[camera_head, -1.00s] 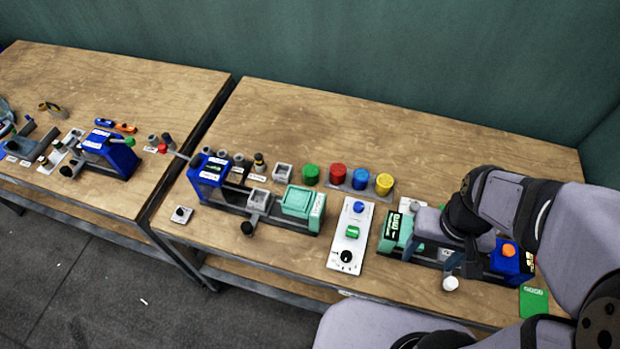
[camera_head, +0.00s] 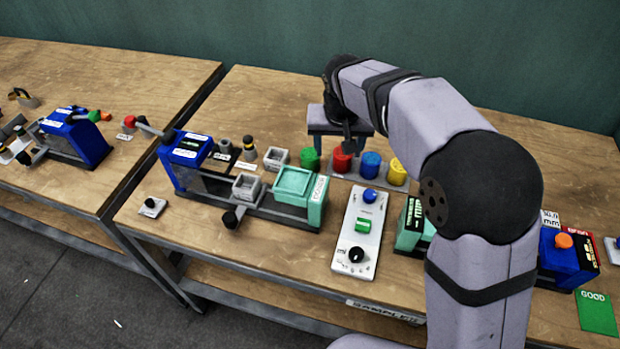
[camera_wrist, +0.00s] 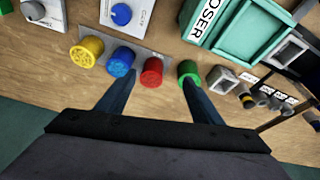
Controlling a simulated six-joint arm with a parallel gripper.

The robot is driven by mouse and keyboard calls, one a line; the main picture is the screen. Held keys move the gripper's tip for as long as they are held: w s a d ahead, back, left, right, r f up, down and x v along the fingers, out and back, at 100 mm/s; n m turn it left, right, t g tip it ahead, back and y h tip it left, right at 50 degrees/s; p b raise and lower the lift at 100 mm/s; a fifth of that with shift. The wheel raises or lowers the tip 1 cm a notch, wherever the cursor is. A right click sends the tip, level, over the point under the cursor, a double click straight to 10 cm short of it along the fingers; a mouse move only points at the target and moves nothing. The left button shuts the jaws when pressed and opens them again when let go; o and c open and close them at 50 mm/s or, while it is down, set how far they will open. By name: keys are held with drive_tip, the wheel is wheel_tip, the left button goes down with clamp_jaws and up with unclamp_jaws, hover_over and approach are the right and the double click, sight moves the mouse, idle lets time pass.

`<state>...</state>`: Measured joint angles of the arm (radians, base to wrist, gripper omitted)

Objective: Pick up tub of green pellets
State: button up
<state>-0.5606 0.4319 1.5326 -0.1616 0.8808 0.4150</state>
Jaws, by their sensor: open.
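The tub of green pellets (camera_head: 310,160) stands upright at the left end of a row of coloured tubs, and it also shows in the wrist view (camera_wrist: 188,70). My gripper (camera_head: 332,140) is open and empty, above and behind the green and red tubs. In the wrist view my gripper (camera_wrist: 159,80) has its right fingertip at the green tub and its left fingertip near the gap between the blue and red tubs. I cannot tell whether a finger touches the green tub.
Close by are a red tub (camera_head: 342,159), a blue tub (camera_head: 370,164) and a yellow tub (camera_head: 396,171). A small grey tray (camera_head: 276,158) is left of the green tub. A teal box (camera_head: 298,186) and a white control panel (camera_head: 360,230) stand in front.

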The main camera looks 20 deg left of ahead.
drive_tip(key=b, duration=0.3)
hover_over(310, 155)
drive_tip(key=s+d, duration=0.2)
wheel_tip(310, 155, down, 3)
drive_tip(key=shift+y, duration=0.3)
drive_tip(key=shift+a+p+x, duration=0.2)
drive_tip(key=shift+p+x, duration=0.05)
drive_tip(key=shift+x, duration=0.9)
drive_tip(key=shift+a+p+x, duration=0.2)
drive_tip(key=shift+a+x, duration=0.05)
drive_tip(key=shift+x, duration=0.95)
drive_tip(key=shift+a+p+x, duration=0.2)
drive_tip(key=shift+p+x, duration=0.05)
drive_tip(key=shift+x, duration=0.9)
drive_tip(key=shift+r, duration=0.1)
drive_tip(key=c, duration=1.2)
